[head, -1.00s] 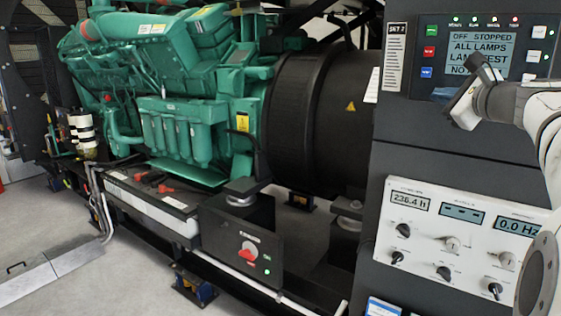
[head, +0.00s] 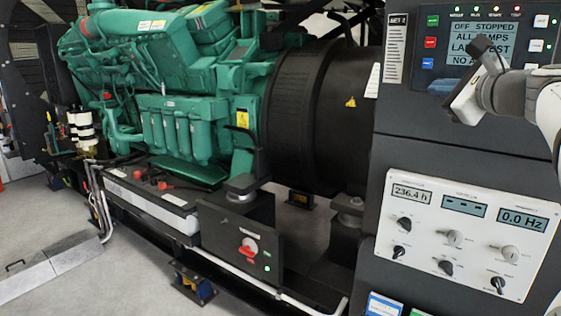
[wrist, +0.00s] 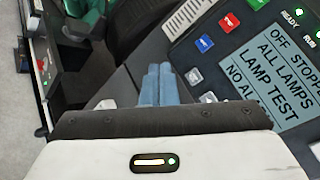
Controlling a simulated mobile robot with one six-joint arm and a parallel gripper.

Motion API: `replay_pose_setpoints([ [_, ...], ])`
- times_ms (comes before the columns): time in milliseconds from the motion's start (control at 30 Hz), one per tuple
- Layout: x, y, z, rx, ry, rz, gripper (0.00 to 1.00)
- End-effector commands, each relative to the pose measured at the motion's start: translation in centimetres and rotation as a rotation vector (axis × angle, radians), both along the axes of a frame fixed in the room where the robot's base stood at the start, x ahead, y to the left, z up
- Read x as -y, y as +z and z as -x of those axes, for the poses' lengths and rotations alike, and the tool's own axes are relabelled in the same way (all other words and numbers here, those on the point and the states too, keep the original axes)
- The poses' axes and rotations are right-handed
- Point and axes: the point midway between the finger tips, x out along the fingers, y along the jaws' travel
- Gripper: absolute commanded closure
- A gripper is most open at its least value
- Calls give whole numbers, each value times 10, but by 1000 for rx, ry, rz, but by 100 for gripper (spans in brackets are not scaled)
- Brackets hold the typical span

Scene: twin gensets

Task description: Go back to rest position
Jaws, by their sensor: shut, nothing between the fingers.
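My gripper (head: 470,85) is in front of the dark control cabinet (head: 460,135) at the right of the head view, close to its upper display. In the wrist view the blue fingers of my gripper (wrist: 159,72) are together with nothing between them. The display (wrist: 265,85) reads "OFF STOPPED", "ALL LAMPS", "LAMP TEST", with its last line partly cut off. It also shows in the head view (head: 480,45), where my gripper covers part of it.
A white instrument panel (head: 425,265) with knobs sits lower on the cabinet. The green engine (head: 180,125) and black generator housing (head: 310,110) stand to the left. A switch box (head: 240,240) sits low in front. Floor (head: 100,295) is open at lower left.

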Motion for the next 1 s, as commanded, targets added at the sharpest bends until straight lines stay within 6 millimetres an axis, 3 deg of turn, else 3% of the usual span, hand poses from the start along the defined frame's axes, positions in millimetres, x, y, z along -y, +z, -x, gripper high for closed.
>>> replay_pose_setpoints([
  [367,0,0,0,0,0,0,100],
  [467,-18,-24,0,-50,36,78,100],
  [567,-52,-74,7,-151,122,256,100],
  [667,-91,-138,26,-263,258,495,100],
  [800,-135,-226,71,-385,510,861,100],
  [1000,-166,-336,158,-463,964,1395,100],
])
